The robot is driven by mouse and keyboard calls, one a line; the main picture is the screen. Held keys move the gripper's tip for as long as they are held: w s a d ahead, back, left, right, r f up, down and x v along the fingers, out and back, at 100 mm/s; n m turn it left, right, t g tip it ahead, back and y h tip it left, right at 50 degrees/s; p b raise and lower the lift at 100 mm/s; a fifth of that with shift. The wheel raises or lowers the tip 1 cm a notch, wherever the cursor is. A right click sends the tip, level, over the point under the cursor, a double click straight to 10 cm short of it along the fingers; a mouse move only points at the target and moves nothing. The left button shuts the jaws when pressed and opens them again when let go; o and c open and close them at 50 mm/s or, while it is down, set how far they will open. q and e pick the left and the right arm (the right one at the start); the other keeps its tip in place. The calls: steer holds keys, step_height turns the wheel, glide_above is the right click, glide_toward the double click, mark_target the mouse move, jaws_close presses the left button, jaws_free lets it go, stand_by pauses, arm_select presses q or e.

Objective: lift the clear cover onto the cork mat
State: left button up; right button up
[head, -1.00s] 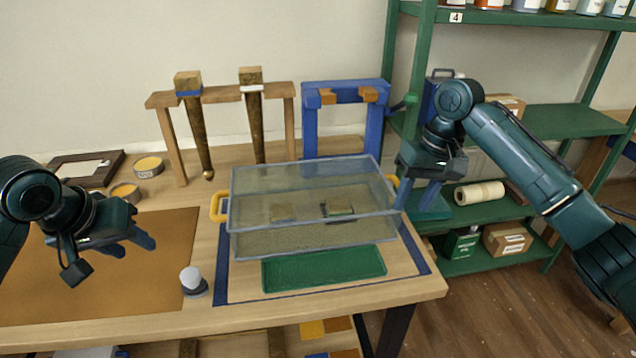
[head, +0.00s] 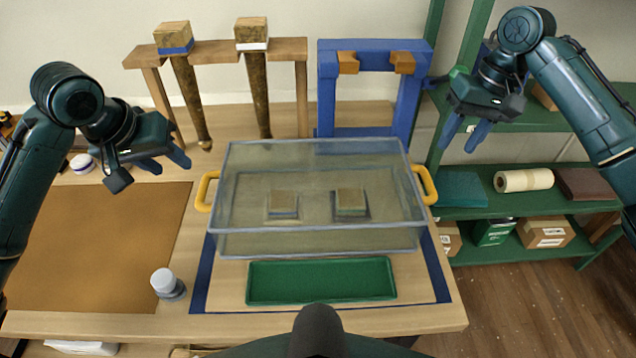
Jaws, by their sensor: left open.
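The clear cover (head: 320,243) is a see-through box with a yellow handle at each end, the left handle (head: 204,190) and the right handle (head: 427,185). It sits on the table over two small blocks, the left block (head: 284,204) and the right block (head: 350,202). The brown cork mat (head: 95,245) lies bare at the left. My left gripper (head: 165,162) is open and empty above the mat's far edge, left of the left handle. My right gripper (head: 465,136) looks open and empty, raised beyond and right of the right handle, apart from it.
A green tray (head: 320,281) lies in front of the cover. A small white-topped jar (head: 167,284) stands by the mat's right edge. Green shelves (head: 545,210) are at the right.

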mark_target(201, 185)
arm_select(q)
steer(key=x, duration=1.3)
steer(key=shift+w+f, duration=0.1)
arm_select(e)
steer(key=f, duration=0.4)
steer(key=a+f, duration=0.1)
steer(key=f, duration=0.3)
steer(key=a+f, duration=0.1)
steer(key=f, duration=0.4)
steer(key=shift+a, duration=0.25)
arm_select(q)
steer(key=shift+c, duration=0.2)
jaws_close()
arm_select(e)
jaws_close()
steer(key=shift+w+r, duration=0.1)
